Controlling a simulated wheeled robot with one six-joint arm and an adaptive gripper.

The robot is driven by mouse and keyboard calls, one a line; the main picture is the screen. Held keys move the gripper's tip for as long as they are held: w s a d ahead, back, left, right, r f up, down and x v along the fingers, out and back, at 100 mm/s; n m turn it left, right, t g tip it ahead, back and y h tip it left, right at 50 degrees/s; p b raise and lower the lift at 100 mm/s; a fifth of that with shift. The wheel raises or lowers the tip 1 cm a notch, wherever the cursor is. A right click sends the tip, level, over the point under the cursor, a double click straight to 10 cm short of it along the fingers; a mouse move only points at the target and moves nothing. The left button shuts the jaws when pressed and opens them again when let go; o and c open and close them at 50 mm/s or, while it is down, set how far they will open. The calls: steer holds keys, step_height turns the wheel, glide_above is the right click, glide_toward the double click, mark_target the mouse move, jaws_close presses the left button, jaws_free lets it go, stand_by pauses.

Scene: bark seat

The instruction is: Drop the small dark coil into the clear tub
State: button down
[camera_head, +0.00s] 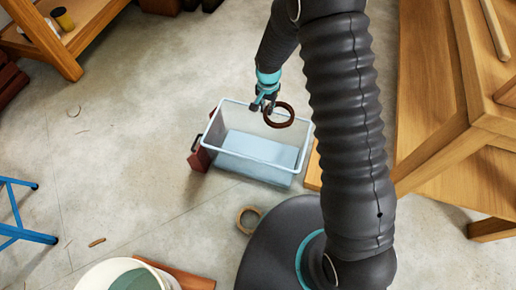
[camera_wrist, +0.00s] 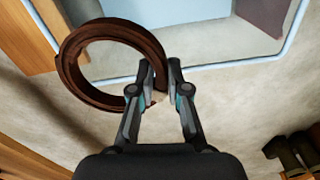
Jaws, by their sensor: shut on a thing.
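The small dark coil (camera_head: 279,126) is a dark brown ring. My gripper (camera_head: 264,104) is shut on one side of its band, and the ring sticks out to the right in the head view. In the wrist view the coil (camera_wrist: 72,72) hangs left of the fingertips (camera_wrist: 160,76). The clear tub (camera_head: 262,174) stands on the floor with its top open and a pale blue inside. In the head view the coil overlaps the tub's far rim. In the wrist view the coil crosses the tub's rim (camera_wrist: 215,65), partly over the floor side. Their height gap is unclear.
A tan ring (camera_head: 248,211) lies on the floor in front of the tub. A reddish block (camera_head: 199,158) touches or nears its left side. A wooden bench (camera_head: 430,150) stands at right, a white bucket (camera_head: 97,276) at bottom left. Floor left of the tub is mostly clear.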

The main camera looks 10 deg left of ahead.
steer(key=s+a+f+b, duration=0.1)
steer(key=a+f+b, duration=0.2)
steer(key=a+f, duration=0.2)
step_height(320, 180, down, 2)
steer(key=shift+s+a+f+m, duration=0.25)
steer(key=shift+s+a+m, duration=0.05)
steer(key=shift+a+m, duration=0.1)
stand_by(0.3)
steer(key=c, duration=1.1)
jaws_free()
steer(key=shift+o, duration=0.2)
steer(key=shift+r, duration=0.1)
step_height(320, 180, up, 12)
